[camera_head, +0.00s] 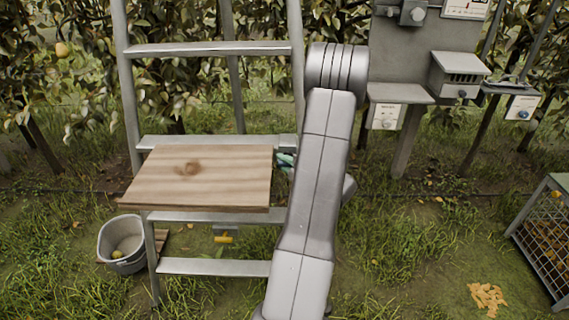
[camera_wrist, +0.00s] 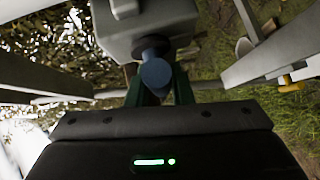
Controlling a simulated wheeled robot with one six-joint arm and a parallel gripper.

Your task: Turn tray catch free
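The wooden tray (camera_head: 200,175) lies level on the metal ladder frame. A small yellow handle (camera_head: 223,239) hangs below it, probably the tray catch; a yellow piece (camera_wrist: 290,84) also shows at the right of the wrist view. My gripper (camera_head: 285,160) is at the tray's right edge, mostly hidden behind my arm. In the wrist view, the green fingers of my gripper (camera_wrist: 159,88) are apart, with a blue-grey rounded knob (camera_wrist: 155,74) between them. I cannot tell whether they touch the knob, which sits against a grey box (camera_wrist: 150,28).
The ladder (camera_head: 210,48) has rails and rungs close to my arm. A grey bucket (camera_head: 110,245) stands at lower left. A grey post with boxes (camera_head: 420,70) stands at right, and a wire crate (camera_head: 545,235) at far right. Grass between is mostly clear.

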